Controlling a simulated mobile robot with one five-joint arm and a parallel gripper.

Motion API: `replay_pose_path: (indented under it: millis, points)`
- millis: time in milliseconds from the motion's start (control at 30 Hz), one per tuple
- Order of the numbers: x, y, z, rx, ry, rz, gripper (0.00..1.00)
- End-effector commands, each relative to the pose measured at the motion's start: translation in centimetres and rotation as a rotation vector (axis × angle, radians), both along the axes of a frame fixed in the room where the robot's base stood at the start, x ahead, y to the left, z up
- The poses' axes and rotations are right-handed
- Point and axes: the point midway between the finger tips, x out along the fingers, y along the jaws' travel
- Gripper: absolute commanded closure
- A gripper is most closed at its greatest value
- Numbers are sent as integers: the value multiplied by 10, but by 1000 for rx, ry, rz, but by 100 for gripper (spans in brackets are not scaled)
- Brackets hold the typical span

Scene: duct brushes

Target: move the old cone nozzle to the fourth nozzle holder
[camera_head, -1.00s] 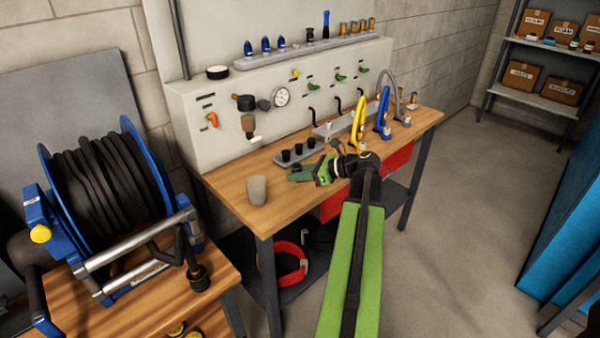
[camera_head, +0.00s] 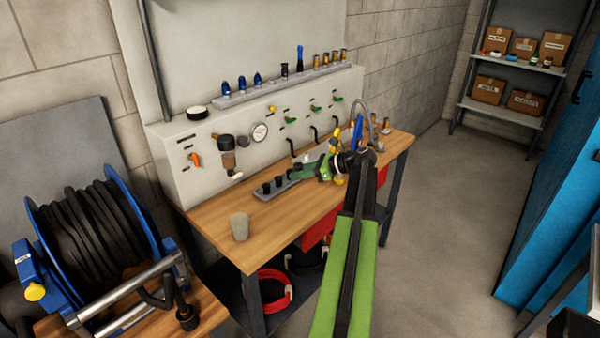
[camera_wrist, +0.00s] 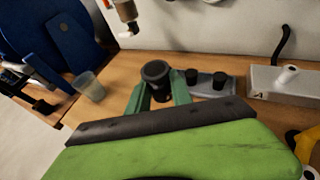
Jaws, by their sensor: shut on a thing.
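My gripper (camera_wrist: 158,92) is shut on a short black piece with a wide round collar, which I take to be the old cone nozzle (camera_wrist: 155,72). It stands roughly upright between the green fingers in the wrist view. In the head view the gripper (camera_head: 297,172) is over the workbench, and the held piece cannot be made out there. Which spot is the fourth nozzle holder cannot be told.
A beige cup (camera_head: 239,227) stands on the bench (camera_head: 215,215). A grey block with a white peg (camera_wrist: 290,70) is to the right. A back rail (camera_head: 270,92) carries blue, dark and brass pieces. Yellow and blue tools (camera_head: 357,135) stand near my arm. A hose reel (camera_head: 90,240) is at left.

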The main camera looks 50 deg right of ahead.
Motion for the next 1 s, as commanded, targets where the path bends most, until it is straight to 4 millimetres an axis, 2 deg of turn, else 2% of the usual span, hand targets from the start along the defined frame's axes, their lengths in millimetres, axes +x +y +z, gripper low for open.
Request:
replay_pose_path:
  millis: [67, 167, 267, 400, 700, 833, 1000]
  points:
    - [0, 1, 2, 0, 0, -1, 100]
    - [0, 6, 19, 0, 1, -10, 100]
    - [1, 19, 57, -1, 3, -39, 100]
    - [4, 42, 125, -3, 7, -102, 100]
    - [4, 85, 253, -4, 5, -240, 100]
    - [3, 97, 287, -5, 2, -284, 100]
    - [2, 102, 303, -5, -1, -313, 100]
